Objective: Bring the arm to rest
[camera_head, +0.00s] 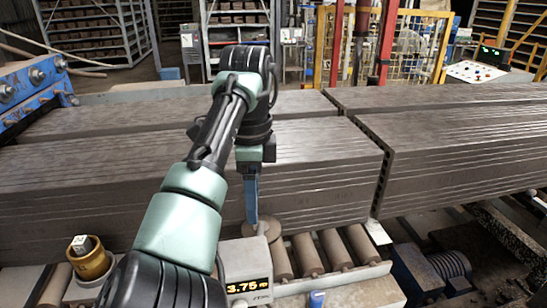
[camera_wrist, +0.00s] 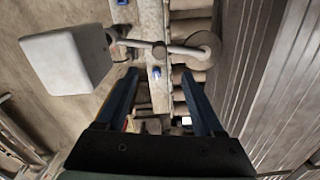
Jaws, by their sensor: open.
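My gripper (camera_head: 251,220) points down in front of the near stack of grey clay bricks (camera_head: 310,175). In the wrist view my gripper (camera_wrist: 160,74) is open, with its two blue fingers apart and nothing held between them. A pale box (camera_head: 246,262) with a lit display reading 3.75 stands just below the fingers in the head view. In the wrist view the pale box (camera_wrist: 68,60) is beyond the left finger, and a rod runs from it to a round disc (camera_wrist: 198,48) near the right fingertip. I cannot tell whether a finger touches the disc.
A yellow cup (camera_head: 91,266) with a small white cube (camera_head: 82,242) in it stands at the lower left. Conveyor rollers (camera_head: 335,247) run along the front. A blue machine (camera_head: 30,90) is at the left, and a control panel (camera_head: 476,71) at the back right.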

